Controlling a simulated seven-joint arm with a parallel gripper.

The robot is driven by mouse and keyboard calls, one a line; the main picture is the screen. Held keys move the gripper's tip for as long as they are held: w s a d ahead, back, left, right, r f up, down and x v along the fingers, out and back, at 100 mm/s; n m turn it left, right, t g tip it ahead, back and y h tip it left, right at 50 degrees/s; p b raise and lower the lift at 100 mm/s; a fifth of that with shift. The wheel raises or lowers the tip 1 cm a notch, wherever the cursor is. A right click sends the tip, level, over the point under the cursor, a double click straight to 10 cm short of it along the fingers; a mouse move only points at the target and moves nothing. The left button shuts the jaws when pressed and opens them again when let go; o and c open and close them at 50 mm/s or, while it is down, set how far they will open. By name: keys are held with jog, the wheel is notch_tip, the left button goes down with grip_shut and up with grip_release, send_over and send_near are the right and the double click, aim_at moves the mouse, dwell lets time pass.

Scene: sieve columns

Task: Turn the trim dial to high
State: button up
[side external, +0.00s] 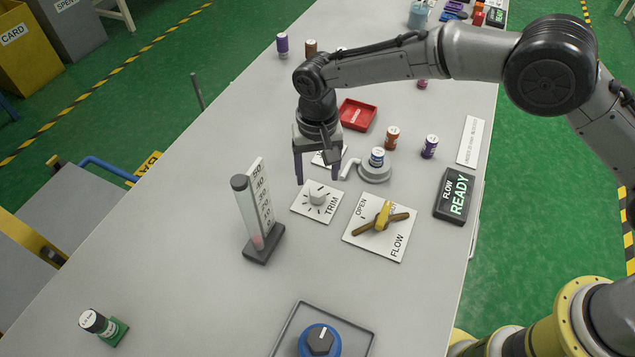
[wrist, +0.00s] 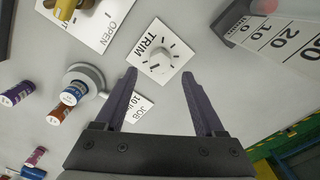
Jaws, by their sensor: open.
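The trim dial (side external: 318,198) is a pale grey knob on a white square plate lettered TRIM, with dark tick marks around it. In the wrist view the dial (wrist: 160,60) lies just beyond the fingertips, roughly centred between them. I cannot tell which mark it points to, and no "high" label is legible. My gripper (side external: 317,179) points down above the table by the dial plate's far edge. It is open and empty, and its two dark fingers (wrist: 159,76) are well apart, seemingly clear of the knob.
A gauge column (side external: 250,215) stands left of the dial plate. The FLOW plate (side external: 378,228) with its yellow-brown handle is to the right. A round grey stand (side external: 374,174) with a blue-white vial is behind right. A FLOW READY sign (side external: 455,195) stands further right. The table's left front is mostly clear.

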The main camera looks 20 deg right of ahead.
aim_at(318, 190)
notch_tip(318, 190, up, 8)
jog(key=shift+r, duration=0.2)
dwell(0.5)
